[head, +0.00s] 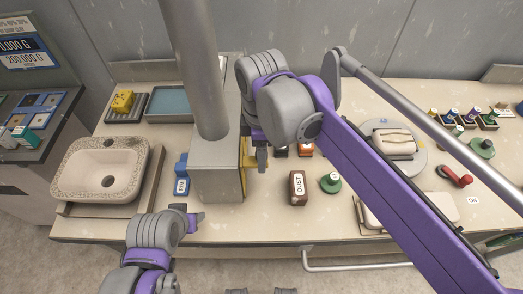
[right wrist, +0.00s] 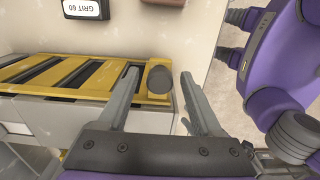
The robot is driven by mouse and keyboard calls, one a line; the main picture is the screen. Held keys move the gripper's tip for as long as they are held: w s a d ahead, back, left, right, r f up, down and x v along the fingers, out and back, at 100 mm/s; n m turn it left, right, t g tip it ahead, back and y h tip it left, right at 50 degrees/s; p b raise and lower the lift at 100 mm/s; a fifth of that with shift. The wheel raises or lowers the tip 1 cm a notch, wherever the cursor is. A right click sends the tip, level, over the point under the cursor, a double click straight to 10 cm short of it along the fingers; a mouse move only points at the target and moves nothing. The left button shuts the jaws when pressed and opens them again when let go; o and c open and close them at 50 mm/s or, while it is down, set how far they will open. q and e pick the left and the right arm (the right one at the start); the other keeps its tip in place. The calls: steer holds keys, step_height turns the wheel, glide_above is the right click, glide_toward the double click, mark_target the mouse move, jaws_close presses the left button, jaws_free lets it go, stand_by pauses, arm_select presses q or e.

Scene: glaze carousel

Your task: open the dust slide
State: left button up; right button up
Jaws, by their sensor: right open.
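A brown block labelled DUST (head: 298,187) and a green knob (head: 331,183) stand right of the box. A blue block (head: 181,184) is left of it. A sink (head: 100,172) is at the left, a turntable (head: 394,147) at the right. A GRIT 60 label (right wrist: 86,9) lies beyond the slide.

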step_height(320, 180, up, 11)
steer(key=shift+p, duration=0.4)
steer(key=shift+f, duration=0.15)
steer(key=s+d+f+m+t, duration=0.2)
steer(key=s+d+f+m, duration=0.1)
steer(key=d+f+m, duration=0.2)
steer(key=s+d+f+m+t, duration=0.1)
steer(key=s+d+f+m, duration=0.2)
steer(key=d+f+m, duration=0.3)
steer(key=s+d+f+m+t, duration=0.2)
steer(key=d+f+m, duration=0.4)
steer(key=f, duration=0.6)
steer(key=shift+s+d+m+t, duration=0.1)
steer(key=shift+s+m+t, duration=0.3)
steer(key=shift+s, duration=0.5)
steer(key=shift+c, duration=1.4)
steer(key=shift+d, duration=0.1)
